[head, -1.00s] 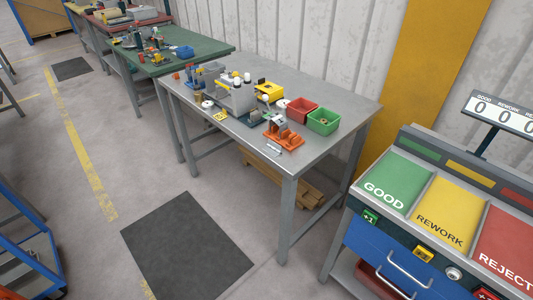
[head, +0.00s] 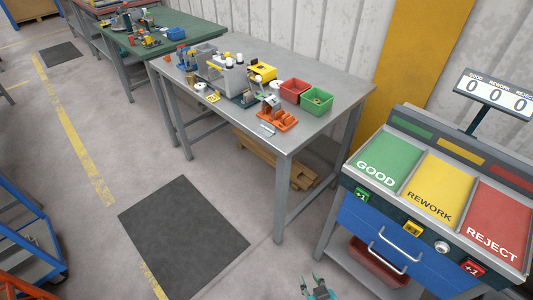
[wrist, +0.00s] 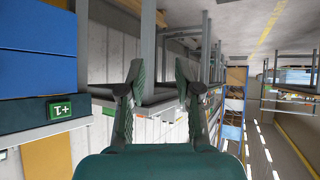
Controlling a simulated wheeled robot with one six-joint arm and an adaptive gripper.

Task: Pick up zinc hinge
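A small silver-grey flat piece (head: 267,129) lies on the grey metal workbench (head: 340,95) near its front edge, just in front of an orange fixture (head: 278,119). It may be the zinc hinge, but it is too small to be sure. My gripper (head: 318,287) shows at the bottom edge of the head view, low and well apart from the bench top. In the wrist view my gripper (wrist: 160,88) has its two dark green fingers spread wide with nothing between them. No hinge can be made out in the wrist view.
A red bin (head: 294,90) and a green bin (head: 316,100) with small contents stand behind the orange fixture. A grey machine (head: 228,76) and a yellow unit (head: 262,72) stand to the left. The sorting station (head: 400,225) is at right. The floor mat (head: 184,230) is clear.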

